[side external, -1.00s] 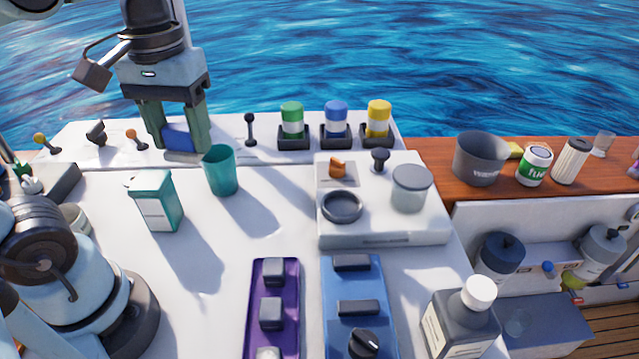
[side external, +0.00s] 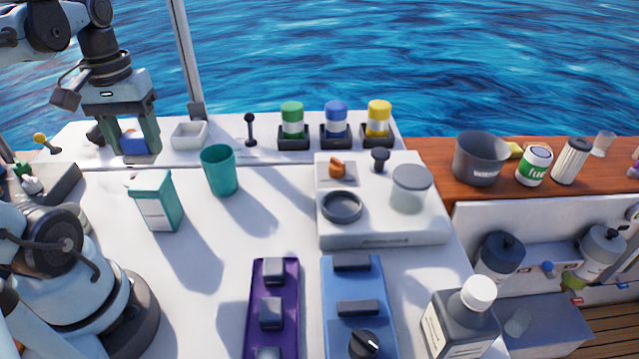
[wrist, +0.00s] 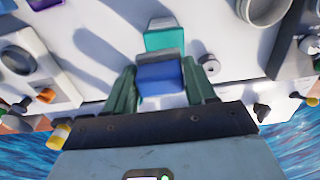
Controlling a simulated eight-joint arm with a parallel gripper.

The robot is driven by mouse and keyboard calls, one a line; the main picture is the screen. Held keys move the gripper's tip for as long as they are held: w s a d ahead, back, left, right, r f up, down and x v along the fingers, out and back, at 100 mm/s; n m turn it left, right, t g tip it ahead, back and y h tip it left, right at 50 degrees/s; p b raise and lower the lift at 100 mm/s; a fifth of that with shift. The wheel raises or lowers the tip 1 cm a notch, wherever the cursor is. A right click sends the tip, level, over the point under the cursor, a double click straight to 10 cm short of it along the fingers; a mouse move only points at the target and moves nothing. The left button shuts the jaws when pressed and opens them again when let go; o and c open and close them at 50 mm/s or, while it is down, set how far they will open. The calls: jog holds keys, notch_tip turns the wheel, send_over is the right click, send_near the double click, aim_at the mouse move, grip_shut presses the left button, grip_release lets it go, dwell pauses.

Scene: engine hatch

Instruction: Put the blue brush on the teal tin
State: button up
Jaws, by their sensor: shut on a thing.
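My gripper (side external: 134,150) is shut on the blue brush (side external: 133,143), which shows as a blue block between the green fingers. It is at the back left of the white deck; whether the brush touches the deck is unclear. In the wrist view the brush (wrist: 161,76) sits between the fingers (wrist: 160,88). The teal tin (side external: 157,203), a box with a pale label, stands upright nearer the camera and slightly right of the gripper. It also shows in the wrist view (wrist: 164,40), just beyond the brush. The brush is apart from the tin in the side view.
An open teal cup (side external: 219,172) stands right of the tin. An empty white tray (side external: 190,135) lies right of the gripper. Small levers, including a yellow one (side external: 40,140), line the back left. A white stove unit (side external: 380,239) stands farther right. Deck between tin and panels is clear.

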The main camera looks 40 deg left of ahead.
aim_at(141, 160)
jog(key=shift+s+a+f, duration=0.1)
jog(key=shift+a+f, duration=0.25)
jog(key=shift+a, duration=0.15)
jog(key=shift+f, duration=1.95)
jog(key=shift+f, duration=0.2)
jog(key=o, duration=1.1)
jog(key=shift+r, duration=0.1)
notch_tip(141, 160, up, 12)
jog(key=w+d+f+m+t, duration=0.2)
jog(key=w+d+f+m, duration=0.1)
jog(key=d, duration=0.1)
jog(key=w+d+f+m+t, duration=0.2)
jog(key=w+d+f+m, duration=0.1)
jog(key=w+d+f, duration=0.1)
jog(key=w+d+f+m+t, duration=0.3)
jog(key=w+d, duration=0.1)
jog(key=d, duration=0.1)
jog(key=shift+w+d+f, duration=0.2)
jog(key=shift+d+f, duration=0.1)
jog(key=shift+f, duration=0.1)
